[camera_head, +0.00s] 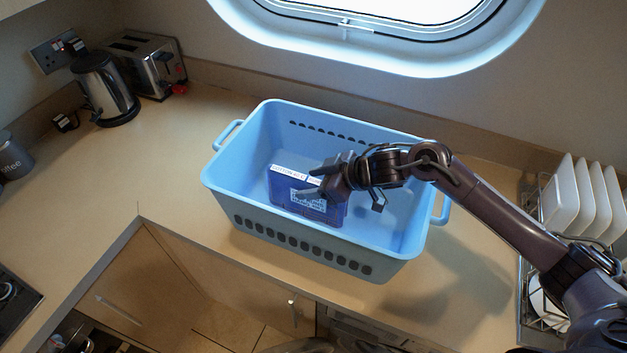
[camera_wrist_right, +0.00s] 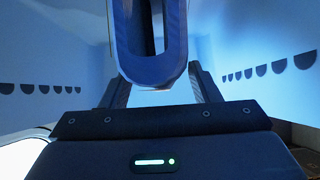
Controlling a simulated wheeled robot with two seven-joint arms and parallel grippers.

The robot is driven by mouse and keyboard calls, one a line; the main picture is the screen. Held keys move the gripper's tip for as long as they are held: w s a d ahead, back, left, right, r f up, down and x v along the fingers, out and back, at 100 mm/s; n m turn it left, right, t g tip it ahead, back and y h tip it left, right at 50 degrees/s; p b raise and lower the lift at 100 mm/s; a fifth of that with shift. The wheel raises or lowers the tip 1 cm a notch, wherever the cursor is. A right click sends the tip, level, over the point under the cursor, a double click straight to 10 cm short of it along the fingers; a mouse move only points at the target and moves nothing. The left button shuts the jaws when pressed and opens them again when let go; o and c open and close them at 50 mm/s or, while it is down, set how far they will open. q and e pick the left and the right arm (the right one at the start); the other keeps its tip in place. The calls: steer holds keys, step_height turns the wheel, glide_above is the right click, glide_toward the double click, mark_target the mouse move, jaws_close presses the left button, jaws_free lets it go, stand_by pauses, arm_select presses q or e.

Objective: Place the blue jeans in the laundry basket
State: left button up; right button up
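The light blue laundry basket (camera_head: 215,180) stands on the worktop. A dark blue, flat, block-like bundle with white printed labels, seemingly the folded blue jeans (camera_head: 283,200), is upright inside the basket, left of its middle. My right gripper (camera_head: 308,183) is inside the basket at the bundle's upper edge, with its fingers on either side. In the right wrist view a rounded blue U-shaped end of the jeans (camera_wrist_right: 155,68) is between the fingers. Whether they press on it I cannot tell. The bundle's underside is hidden. My left gripper is not in view.
A kettle (camera_head: 106,90) and a toaster (camera_head: 145,65) stand at the back left. A rack with white plates (camera_head: 563,195) is at the right, near my right arm. A porthole is behind the basket.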

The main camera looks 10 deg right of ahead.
steer(key=shift+r, duration=0.15)
steer(key=b+v, duration=0.2)
steer(key=v, duration=1)
steer(key=shift+b, duration=0.4)
steer(key=shift+r, duration=0.1)
